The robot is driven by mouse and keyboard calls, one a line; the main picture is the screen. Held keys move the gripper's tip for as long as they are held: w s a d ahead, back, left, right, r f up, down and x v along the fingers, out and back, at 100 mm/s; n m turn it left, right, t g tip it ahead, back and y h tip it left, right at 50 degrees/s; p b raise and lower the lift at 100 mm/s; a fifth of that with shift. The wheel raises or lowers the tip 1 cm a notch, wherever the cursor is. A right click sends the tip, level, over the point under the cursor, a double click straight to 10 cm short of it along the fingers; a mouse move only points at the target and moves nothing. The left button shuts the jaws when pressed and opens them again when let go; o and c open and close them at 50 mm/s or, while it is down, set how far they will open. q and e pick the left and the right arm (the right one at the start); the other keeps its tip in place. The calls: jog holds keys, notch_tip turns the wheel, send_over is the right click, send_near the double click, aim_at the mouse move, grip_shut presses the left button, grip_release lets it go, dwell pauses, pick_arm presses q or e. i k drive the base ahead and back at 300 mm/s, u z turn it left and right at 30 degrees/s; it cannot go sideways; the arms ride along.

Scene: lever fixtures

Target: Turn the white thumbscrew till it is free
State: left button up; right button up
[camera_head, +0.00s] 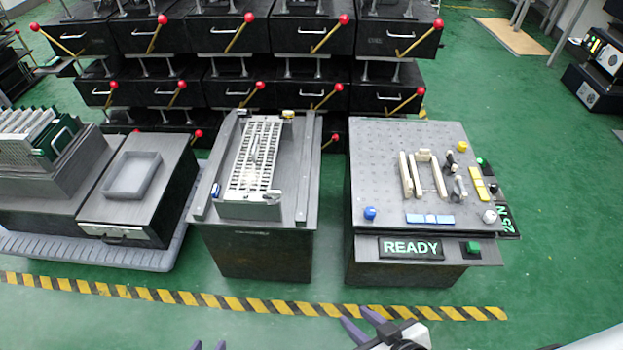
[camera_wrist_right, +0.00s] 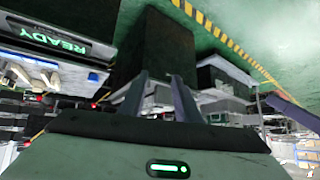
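A white knob (camera_head: 490,216), which looks like the thumbscrew, stands at the front right corner of the perforated plate (camera_head: 385,150) on the right station. A blue knob (camera_head: 370,213), a yellow knob (camera_head: 462,146) and a black knob (camera_head: 448,159) stand at or near other corners. My right gripper (camera_head: 354,314) is low at the bottom edge, in front of this station and far from the white knob. Its fingers are apart and empty in the right wrist view (camera_wrist_right: 160,85).
The READY sign (camera_head: 411,247) and a green button (camera_head: 473,247) are on the station's front. The middle station (camera_head: 250,240) holds a slotted rack (camera_head: 257,150) with small corner knobs. A grey tray (camera_head: 132,176) is at left. Striped tape (camera_head: 200,301) crosses the clear floor.

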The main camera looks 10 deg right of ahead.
aim_at(271, 195)
jog(key=z, duration=0.15)
jog(key=i, duration=1.1)
jog(key=u, duration=0.2)
jog(key=k, duration=0.1)
jog(key=z, duration=0.1)
